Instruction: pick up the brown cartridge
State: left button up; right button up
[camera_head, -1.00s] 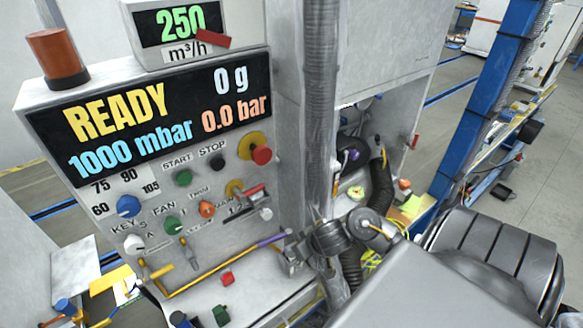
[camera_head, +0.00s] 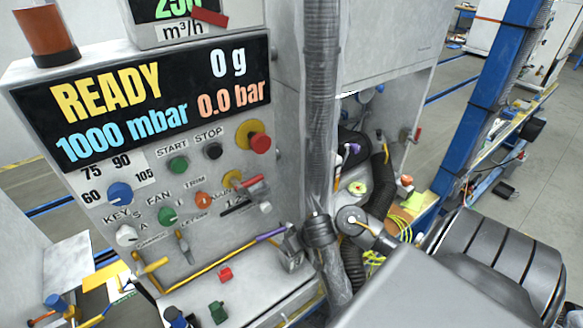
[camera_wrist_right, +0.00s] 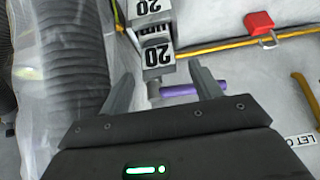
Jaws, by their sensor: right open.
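A brown-orange cylinder (camera_head: 45,35) with a dark base stands upright on top of the console at the upper left of the head view. It is the only brown thing I make out, and I cannot tell whether it is the cartridge. My right gripper (camera_wrist_right: 162,88) is open in the right wrist view, its two fingers apart. A purple sleeve (camera_wrist_right: 178,91) shows between and beyond the fingertips, below a grey block marked 20 (camera_wrist_right: 158,54). I cannot tell if the fingers touch either. No brown cartridge shows in the wrist view. My left gripper is out of view.
The console (camera_head: 90,180) carries a display, knobs and levers. A yellow rod (camera_head: 205,273) runs low across its front, near a red block (camera_head: 225,274) and a green one (camera_head: 217,312). A corrugated hose (camera_head: 320,110) rises beside my right arm. Floor is open at far right.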

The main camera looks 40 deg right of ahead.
jog(key=b+x, duration=0.1)
jog(key=x, duration=0.2)
jog(key=shift+w+f, duration=0.1)
jog(key=shift+f, duration=0.1)
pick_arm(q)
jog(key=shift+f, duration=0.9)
pick_arm(e)
jog(key=shift+r, duration=0.1)
jog(key=shift+c, duration=0.2)
jog(key=c, duration=1.3)
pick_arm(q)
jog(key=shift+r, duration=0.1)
pick_arm(e)
jog(key=shift+r, duration=0.1)
